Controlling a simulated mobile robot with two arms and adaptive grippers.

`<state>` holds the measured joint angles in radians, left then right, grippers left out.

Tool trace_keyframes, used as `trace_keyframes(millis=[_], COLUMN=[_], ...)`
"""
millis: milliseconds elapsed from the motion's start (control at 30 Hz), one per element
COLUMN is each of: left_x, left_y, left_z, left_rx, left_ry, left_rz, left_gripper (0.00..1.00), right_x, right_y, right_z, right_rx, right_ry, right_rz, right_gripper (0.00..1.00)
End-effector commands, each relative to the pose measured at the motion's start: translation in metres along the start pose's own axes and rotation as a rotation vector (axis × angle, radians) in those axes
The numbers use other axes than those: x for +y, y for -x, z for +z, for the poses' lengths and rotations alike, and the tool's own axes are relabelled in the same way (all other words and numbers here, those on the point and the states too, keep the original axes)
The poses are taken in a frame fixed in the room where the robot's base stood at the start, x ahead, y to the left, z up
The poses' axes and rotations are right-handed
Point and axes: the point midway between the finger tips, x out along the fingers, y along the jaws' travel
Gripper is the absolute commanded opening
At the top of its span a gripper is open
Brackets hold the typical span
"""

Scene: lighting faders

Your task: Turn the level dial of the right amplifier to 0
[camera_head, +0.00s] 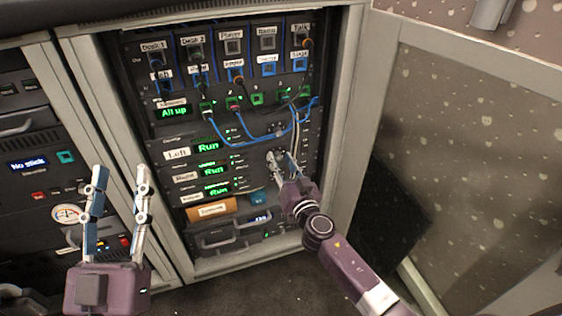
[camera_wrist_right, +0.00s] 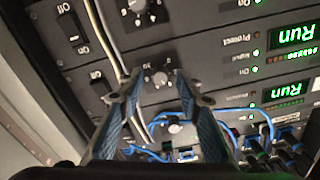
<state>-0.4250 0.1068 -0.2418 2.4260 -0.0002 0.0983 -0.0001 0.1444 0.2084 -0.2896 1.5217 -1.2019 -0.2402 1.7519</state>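Three amplifiers with green "Run" displays are stacked in the rack. The top one (camera_head: 205,149) is labelled "Left", and the small labels below are hard to read. Another dial (camera_wrist_right: 138,10) shows higher in that view. My right gripper also shows in the head view (camera_head: 276,163), hiding part of the panels. My left gripper (camera_head: 121,179) is open and empty.
Blue cables (camera_head: 236,140) hang above and beside my right gripper, and pale cables (camera_wrist_right: 105,35) run past the dials. On/off switches (camera_wrist_right: 100,88) stand near them. A rack door (camera_head: 450,140) stands open at the right. Another rack (camera_head: 30,170) is at the left.

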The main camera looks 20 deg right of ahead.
Motion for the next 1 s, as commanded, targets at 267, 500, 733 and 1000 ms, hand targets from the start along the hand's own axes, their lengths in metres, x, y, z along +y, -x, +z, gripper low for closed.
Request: trace_keyframes(millis=[267,500,733,1000], left_x=[0.0002,0.0003,0.0002,0.0005], left_y=[-0.0001,-0.0001,0.0,0.0011], left_z=[-0.0002,0.0,0.0001,-0.0072], left_rx=[0.001,0.001,0.001,0.039], left_ry=[0.001,0.001,0.001,0.001], left_rz=[0.0,0.0,0.0,0.001], left_gripper=[0.4,0.4,0.4,0.4], right_x=[0.0001,0.0001,0.0001,-0.0001], right_y=[-0.0001,0.0,0.0001,0.0002], right_z=[0.0002,0.0002,0.0003,0.0006], right_rx=[0.0,0.0,0.0,0.001], right_ry=[0.0,0.0,0.006,0.092], right_rz=[0.0,0.0,0.0,0.0], right_gripper=[0.25,0.0,0.0,0.0])
